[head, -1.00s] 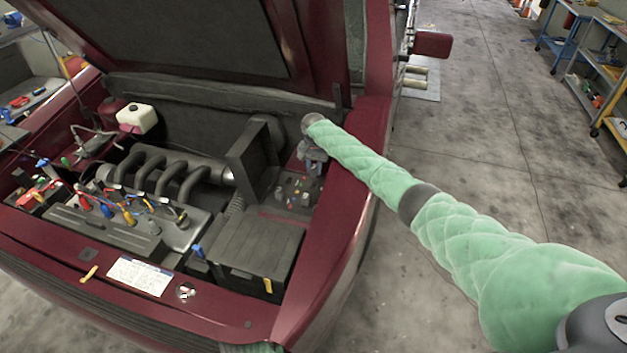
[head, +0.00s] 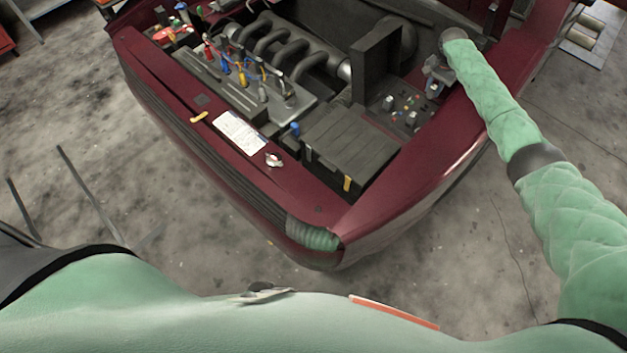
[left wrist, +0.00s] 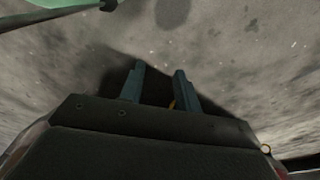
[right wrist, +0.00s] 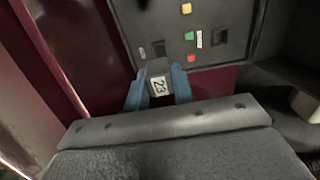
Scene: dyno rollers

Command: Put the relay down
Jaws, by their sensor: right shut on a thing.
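The relay (right wrist: 159,82), a small grey block marked 23, is between the fingers of my right gripper (right wrist: 158,90) in the right wrist view. The gripper is shut on it, over the near edge of the dark fuse box panel (right wrist: 214,50). I cannot tell whether the relay touches the panel. In the head view my right gripper (head: 434,88) is at the right side of the engine bay, beside the fuse box (head: 407,108). My left gripper (left wrist: 158,85) shows in the left wrist view with its fingers apart and empty, above bare floor.
The fuse box carries small coloured fuses and dark sockets. A black battery (head: 350,140) sits in front of it. The red car fender (head: 480,100) runs along the right. The engine block with coloured leads (head: 245,85) lies to the left.

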